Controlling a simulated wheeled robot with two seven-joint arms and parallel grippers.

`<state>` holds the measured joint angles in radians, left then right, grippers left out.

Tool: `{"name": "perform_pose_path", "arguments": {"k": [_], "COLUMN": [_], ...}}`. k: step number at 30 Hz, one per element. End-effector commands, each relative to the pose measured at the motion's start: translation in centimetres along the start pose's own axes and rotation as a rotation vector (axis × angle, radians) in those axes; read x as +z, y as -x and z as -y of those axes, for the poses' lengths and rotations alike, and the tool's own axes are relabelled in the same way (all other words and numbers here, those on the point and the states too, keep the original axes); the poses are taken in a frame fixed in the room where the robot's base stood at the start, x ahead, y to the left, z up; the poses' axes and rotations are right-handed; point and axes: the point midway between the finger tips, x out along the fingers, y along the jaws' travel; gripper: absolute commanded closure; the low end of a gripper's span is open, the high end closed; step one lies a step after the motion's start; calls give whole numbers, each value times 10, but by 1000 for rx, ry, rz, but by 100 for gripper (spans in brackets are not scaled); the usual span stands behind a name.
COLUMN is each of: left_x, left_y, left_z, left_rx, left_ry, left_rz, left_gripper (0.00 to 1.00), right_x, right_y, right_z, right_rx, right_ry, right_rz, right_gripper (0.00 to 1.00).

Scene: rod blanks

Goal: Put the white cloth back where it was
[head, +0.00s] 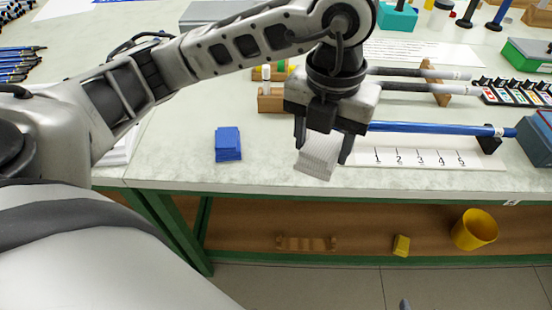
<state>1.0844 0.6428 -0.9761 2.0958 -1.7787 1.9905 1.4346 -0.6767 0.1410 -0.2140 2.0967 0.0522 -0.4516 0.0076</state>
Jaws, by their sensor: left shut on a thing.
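The white cloth (318,155) hangs between the fingers of my left gripper (323,147), near the front edge of the table. It is a small, pale grey-white folded piece with fine ribs, slightly tilted. The gripper is shut on it, pointing down. I cannot tell whether the cloth's lower edge touches the table. A blue cloth (228,144) lies folded on the table to the left of the gripper. My right gripper is not in view.
A blue rod (430,128) lies right of the gripper, behind a white strip numbered 1 to 5 (430,157). Grey rods (420,87) rest behind it. A yellow cup (475,230) and yellow block (401,245) are on the lower shelf. Bare tabletop surrounds the blue cloth.

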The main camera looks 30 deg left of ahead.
Motion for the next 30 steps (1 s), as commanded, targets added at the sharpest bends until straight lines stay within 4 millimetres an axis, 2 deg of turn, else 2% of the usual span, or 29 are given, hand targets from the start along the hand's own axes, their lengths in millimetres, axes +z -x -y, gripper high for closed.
{"name": "perform_pose_path", "arguments": {"k": [3,6,11,22,27,30], "left_x": [-2,-4,1,48,61,66], "left_y": [-4,-5,-9,-49,-78,-88], "left_z": [3,4,-4,-77,-97,-104], "left_rx": [0,0,1,4,4,3], "left_ry": [217,334,412,417,413,410], "left_rz": [2,2,1,-3,-2,0], "left_gripper": [69,69,69,69,69,69], "right_x": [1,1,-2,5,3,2], "right_y": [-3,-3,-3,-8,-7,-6], "right_z": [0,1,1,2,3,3], "right_rx": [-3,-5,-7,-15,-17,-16], "right_ry": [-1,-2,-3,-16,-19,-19], "right_rz": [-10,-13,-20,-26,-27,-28], "right_gripper": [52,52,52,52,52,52]}}
